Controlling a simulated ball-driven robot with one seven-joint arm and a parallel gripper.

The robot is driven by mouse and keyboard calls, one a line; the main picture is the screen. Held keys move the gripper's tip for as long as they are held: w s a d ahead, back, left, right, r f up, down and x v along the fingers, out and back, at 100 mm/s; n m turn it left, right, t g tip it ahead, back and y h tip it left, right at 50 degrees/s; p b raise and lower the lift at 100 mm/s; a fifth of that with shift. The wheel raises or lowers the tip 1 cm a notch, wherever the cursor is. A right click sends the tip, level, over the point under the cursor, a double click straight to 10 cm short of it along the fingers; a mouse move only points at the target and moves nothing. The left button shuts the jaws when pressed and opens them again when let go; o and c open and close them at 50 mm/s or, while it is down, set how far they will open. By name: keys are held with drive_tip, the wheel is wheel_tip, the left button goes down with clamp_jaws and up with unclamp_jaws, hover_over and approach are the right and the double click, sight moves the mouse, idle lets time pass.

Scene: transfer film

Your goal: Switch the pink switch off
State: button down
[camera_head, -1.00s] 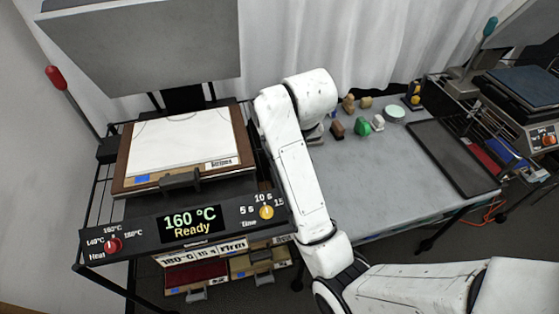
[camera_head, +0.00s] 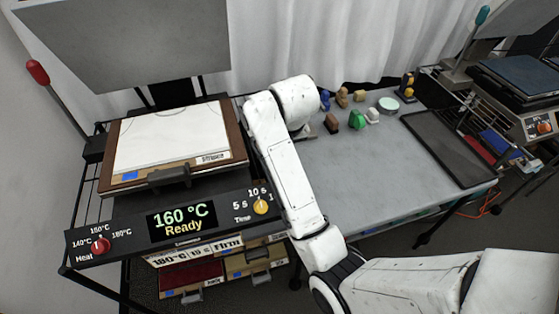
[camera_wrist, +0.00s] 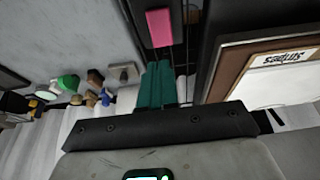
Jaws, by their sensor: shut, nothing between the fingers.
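The pink switch (camera_wrist: 158,27) shows near the top of the wrist view as a pink rocker block in a dark housing. Which way it is tipped, I cannot tell for certain. My gripper (camera_wrist: 157,66) has teal fingers that are shut together and empty. The fingertips lie just below the switch in that view, with a small gap in the picture; contact cannot be judged. In the head view the switch and my gripper are hidden behind my white arm.
A heat press with a white pad (camera_head: 172,138) and a display (camera_head: 182,220) reading "160 °C Ready" stands left of my arm. A grey table (camera_head: 385,190) with several small objects, including a green one (camera_head: 357,119), lies right. Another press (camera_head: 525,90) stands far right.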

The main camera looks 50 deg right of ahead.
drive_tip(key=x, duration=0.3)
drive_tip(key=p+x, duration=0.1)
drive_tip(key=x, duration=0.3)
drive_tip(key=shift+s+a+f, duration=0.15)
drive_tip(key=shift+s+f, duration=0.05)
drive_tip(key=shift+f, duration=0.05)
drive_tip(key=shift+w+f, duration=0.2)
drive_tip(key=shift+s, duration=0.25)
drive_tip(key=shift+r, duration=0.2)
drive_tip(key=shift+w+f, duration=0.15)
drive_tip(key=shift+f, duration=0.05)
drive_tip(key=shift+s+a+r+p, duration=0.15)
drive_tip(key=shift+s+a+p, duration=0.35)
drive_tip(key=shift+s, duration=0.25)
drive_tip(key=shift+d, duration=0.1)
